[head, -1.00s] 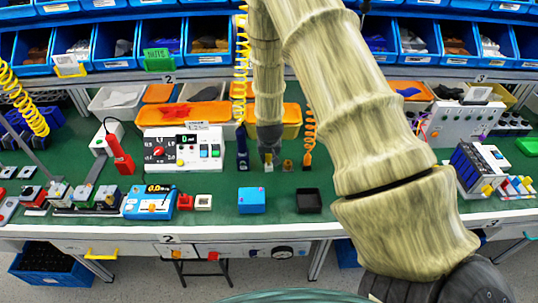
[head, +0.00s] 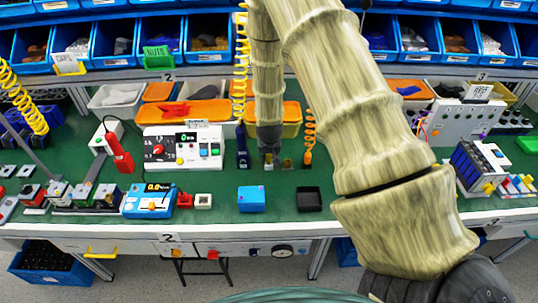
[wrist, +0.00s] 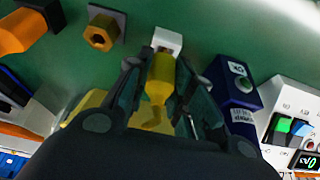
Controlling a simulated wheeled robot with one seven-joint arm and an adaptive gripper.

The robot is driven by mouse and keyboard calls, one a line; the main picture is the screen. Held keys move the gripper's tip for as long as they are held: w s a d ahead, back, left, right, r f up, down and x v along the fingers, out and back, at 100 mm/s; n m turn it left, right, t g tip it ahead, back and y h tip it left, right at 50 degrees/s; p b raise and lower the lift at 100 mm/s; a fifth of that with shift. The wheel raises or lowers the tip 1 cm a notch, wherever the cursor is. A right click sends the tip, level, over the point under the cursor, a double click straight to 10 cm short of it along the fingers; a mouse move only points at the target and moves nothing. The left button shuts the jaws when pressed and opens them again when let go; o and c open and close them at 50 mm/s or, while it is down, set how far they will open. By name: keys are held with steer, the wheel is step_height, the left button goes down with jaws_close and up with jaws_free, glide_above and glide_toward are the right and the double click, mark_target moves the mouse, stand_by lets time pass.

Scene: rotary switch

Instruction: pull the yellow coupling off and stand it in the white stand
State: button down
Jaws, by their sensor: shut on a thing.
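The yellow coupling (wrist: 160,82) is between the two fingers of my gripper (wrist: 163,92) in the wrist view, and the fingers are closed on its sides. The white stand (wrist: 167,40) is just beyond the coupling's far end; whether the two touch I cannot tell. In the head view my gripper (head: 268,150) points down over the green bench, and the stand (head: 268,166) shows as a small pale block below it. A brass hex fitting on a grey square block (wrist: 101,32) is beside the stand and bare; it also shows in the head view (head: 287,164).
A dark blue block (wrist: 232,82) stands close to the fingers on one side. An orange-handled tool with a coiled cord (head: 308,157) is on the other side. A white panel (head: 184,148), a blue box (head: 251,198) and a black tray (head: 309,199) are nearby. Orange bins stand behind.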

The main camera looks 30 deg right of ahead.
steer(key=shift+f, duration=0.65)
stand_by(1.0)
steer(key=c, duration=1.2)
jaws_free()
steer(key=shift+o, duration=0.2)
steer(key=shift+r, duration=0.1)
steer(key=v, duration=1.2)
